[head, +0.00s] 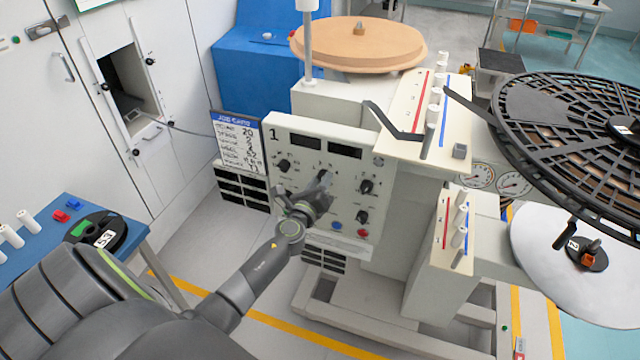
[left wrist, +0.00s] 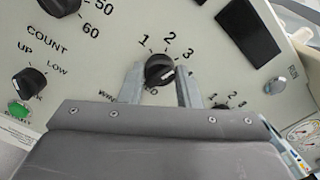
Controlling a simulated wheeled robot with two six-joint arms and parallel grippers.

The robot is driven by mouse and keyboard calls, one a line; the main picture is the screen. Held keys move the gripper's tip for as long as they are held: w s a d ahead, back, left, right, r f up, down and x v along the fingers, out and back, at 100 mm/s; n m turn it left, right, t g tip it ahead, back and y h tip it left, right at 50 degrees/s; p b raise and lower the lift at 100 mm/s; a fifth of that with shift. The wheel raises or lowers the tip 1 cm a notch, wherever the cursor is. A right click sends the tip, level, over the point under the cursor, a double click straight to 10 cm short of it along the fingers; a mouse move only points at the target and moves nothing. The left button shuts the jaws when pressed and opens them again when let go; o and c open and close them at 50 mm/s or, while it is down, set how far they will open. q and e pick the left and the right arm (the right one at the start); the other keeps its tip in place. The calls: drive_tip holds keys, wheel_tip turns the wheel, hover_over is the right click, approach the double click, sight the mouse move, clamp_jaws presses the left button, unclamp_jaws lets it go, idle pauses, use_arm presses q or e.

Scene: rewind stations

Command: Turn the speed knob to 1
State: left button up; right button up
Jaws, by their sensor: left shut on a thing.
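A white control panel (head: 290,143) marked 1 carries several black knobs and two dark displays. My left gripper (head: 318,187) reaches its upper middle and partly covers a knob there. In the left wrist view, the fingers of my left gripper (left wrist: 158,86) stand on either side of a black knob (left wrist: 158,68) and are shut on it. The numbers 1, 2 and 3 run around the top of this knob. The knob's name is hidden behind the gripper. My right gripper is not in view.
Other knobs sit close by: one marked COUNT (left wrist: 30,84), one with 50 and 60 (left wrist: 60,5), and one at lower right (left wrist: 221,106). A red button (head: 363,233) lies low on the panel. A job card (head: 237,141) hangs left of it.

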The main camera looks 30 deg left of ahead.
use_arm(q)
drive_tip(key=shift+f+n+b, duration=0.2)
drive_tip(key=shift+n+b, duration=3.75)
drive_tip(key=shift+n, duration=3.95)
drive_tip(key=o, duration=1)
drive_tip(key=shift+r, duration=0.1)
